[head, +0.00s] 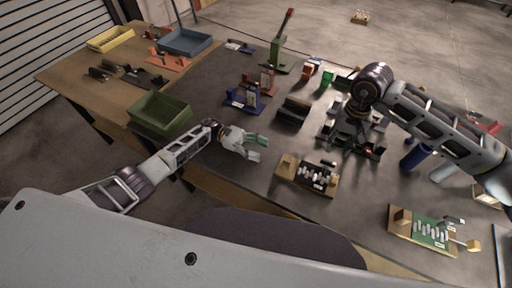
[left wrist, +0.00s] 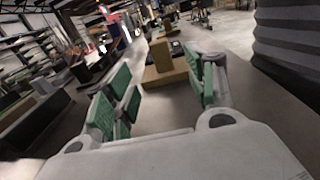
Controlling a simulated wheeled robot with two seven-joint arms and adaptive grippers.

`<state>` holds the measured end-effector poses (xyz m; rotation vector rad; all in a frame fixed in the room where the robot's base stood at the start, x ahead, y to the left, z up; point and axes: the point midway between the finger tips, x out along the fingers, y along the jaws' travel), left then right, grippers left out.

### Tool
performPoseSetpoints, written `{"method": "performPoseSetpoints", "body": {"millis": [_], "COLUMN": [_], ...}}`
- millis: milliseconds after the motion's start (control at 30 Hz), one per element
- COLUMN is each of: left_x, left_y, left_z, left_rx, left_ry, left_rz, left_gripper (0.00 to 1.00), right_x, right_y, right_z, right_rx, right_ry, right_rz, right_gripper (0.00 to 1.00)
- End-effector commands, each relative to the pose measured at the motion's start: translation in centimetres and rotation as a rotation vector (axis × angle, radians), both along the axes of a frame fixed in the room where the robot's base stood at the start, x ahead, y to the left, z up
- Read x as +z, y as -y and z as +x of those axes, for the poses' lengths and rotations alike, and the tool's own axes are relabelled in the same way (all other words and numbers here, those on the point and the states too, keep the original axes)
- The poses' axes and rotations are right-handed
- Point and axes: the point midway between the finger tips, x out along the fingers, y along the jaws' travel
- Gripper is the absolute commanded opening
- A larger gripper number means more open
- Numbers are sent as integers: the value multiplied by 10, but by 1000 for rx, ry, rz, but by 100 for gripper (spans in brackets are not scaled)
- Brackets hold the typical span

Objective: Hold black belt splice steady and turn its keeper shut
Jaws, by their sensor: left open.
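The black belt splice (head: 318,178) lies on the grey table in the middle of the head view. It has a black plate with a row of pale pegs and tan blocks at its ends. My left gripper (head: 259,147), with green finger pads, is open and empty to the left of the splice, apart from it. In the left wrist view, a tan block (left wrist: 166,62) shows beyond the open fingers (left wrist: 165,88). My right arm reaches in from the right and bends down beyond the splice. Its gripper (head: 360,140) blends into dark parts there, so its jaws are unclear.
A similar splice with a green plate (head: 432,233) lies at the near right. A black block (head: 293,111) and dark fixtures stand behind the black splice. A green bin (head: 160,113) stands left of my left gripper. Bare table lies between left gripper and splice.

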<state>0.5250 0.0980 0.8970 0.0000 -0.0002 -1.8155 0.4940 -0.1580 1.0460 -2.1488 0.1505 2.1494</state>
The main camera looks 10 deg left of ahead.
Motion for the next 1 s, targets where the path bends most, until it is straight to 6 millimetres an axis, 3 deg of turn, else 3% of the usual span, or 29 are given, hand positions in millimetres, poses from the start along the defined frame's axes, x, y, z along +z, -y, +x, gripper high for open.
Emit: {"method": "performPoseSetpoints", "body": {"millis": [1000], "left_x": [0], "left_y": [112], "left_z": [-28], "left_rx": [-1], "left_ry": [0], "left_rz": [-1], "left_gripper": [55], "right_x": [0], "right_y": [0], "right_z": [0], "right_rx": [0], "right_ry": [0], "right_rz": [0], "right_gripper": [36]}}
